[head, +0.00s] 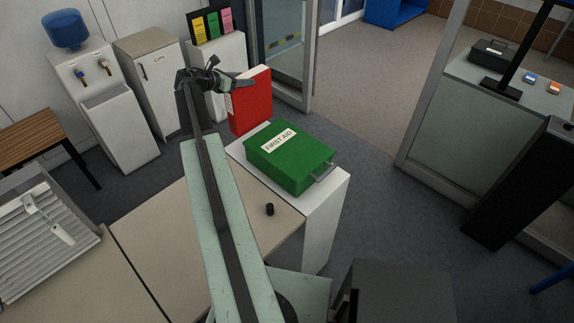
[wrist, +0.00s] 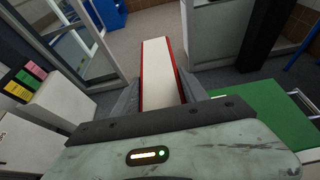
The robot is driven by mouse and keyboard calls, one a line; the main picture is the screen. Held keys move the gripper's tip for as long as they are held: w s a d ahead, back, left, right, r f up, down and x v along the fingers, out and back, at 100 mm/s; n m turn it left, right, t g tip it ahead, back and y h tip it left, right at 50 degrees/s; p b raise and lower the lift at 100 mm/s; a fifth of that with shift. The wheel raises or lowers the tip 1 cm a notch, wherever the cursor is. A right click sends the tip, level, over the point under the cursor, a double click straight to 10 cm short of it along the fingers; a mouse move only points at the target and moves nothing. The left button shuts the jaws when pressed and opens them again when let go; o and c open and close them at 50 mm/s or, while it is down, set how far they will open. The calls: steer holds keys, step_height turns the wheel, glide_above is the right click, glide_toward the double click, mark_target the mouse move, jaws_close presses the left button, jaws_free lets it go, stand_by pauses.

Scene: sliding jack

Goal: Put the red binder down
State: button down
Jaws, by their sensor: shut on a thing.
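The red binder (head: 251,104) is upright in the head view, behind the green first aid box and at the far end of the white cabinet. My gripper (head: 243,88) is shut on its upper part. In the wrist view the binder (wrist: 161,75) stands between my two fingers (wrist: 160,100), its pale side edged in red. The binder's lower edge is partly hidden behind the cabinet top, so I cannot tell whether it touches the surface.
The green first aid box (head: 290,157) lies on the white cabinet (head: 325,215), close to the binder. A small black cylinder (head: 270,209) stands on the beige desk (head: 165,225). A glass door (head: 285,45) is beyond.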

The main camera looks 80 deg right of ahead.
mark_target(247, 101)
steer(key=shift+s+d, duration=0.1)
steer(key=shift+s, duration=0.1)
steer(key=f+b, duration=1)
steer(key=shift+d+f, duration=0.2)
steer(key=shift+f, duration=0.15)
steer(key=shift+r, duration=0.25)
steer(key=c, duration=1)
jaws_free()
steer(key=shift+f, duration=0.25)
steer(key=o, duration=0.4)
steer(key=shift+r, duration=0.1)
